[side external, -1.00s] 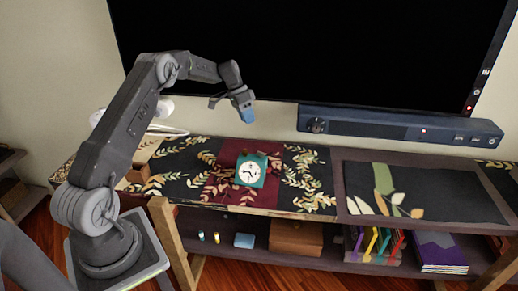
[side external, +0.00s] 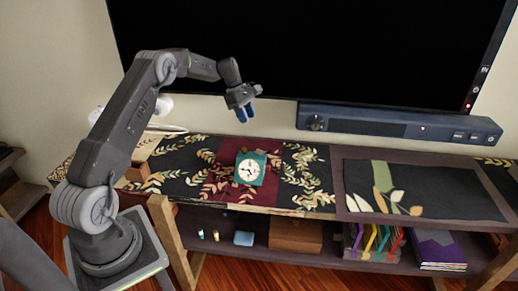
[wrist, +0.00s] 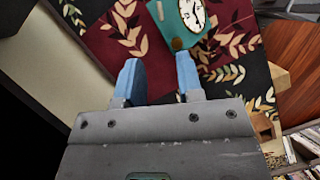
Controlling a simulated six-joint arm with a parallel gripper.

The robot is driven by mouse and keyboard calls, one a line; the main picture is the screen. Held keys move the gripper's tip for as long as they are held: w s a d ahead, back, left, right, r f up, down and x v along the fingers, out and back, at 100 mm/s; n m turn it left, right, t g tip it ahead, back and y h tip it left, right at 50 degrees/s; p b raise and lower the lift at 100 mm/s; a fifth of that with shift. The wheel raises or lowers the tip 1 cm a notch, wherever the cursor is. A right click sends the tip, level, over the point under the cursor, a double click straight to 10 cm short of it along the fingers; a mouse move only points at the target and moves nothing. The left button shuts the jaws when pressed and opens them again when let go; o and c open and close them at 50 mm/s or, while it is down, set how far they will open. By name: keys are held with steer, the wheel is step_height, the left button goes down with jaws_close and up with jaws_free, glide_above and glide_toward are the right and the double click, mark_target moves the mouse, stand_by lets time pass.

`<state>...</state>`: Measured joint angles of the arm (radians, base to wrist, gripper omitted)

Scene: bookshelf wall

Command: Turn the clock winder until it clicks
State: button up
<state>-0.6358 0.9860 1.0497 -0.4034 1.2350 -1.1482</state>
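A small teal clock (side external: 250,169) with a white dial stands on the dark red part of the patterned runner, below the TV. The wrist view shows part of the clock (wrist: 193,28) at the top, cut off by the edge. A small brown knob (wrist: 177,44), which looks like the winder, sticks out from the clock's near side there. My gripper (side external: 246,115) hangs above the clock, clear of it. In the wrist view my gripper (wrist: 160,74) has its two blue fingers apart with nothing held between them. The knob appears just beyond the right fingertip.
A large black TV (side external: 310,50) stands behind, with a dark soundbar (side external: 400,125) below it at the right. The runner (side external: 310,185) around the clock is clear. Books (side external: 375,241) and a brown box (side external: 296,235) sit on the lower shelf.

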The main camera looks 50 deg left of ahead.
mark_target(260, 152)
steer(key=x, duration=1.3)
steer(key=shift+d+f, duration=0.25)
steer(key=shift+f, duration=0.05)
jaws_close()
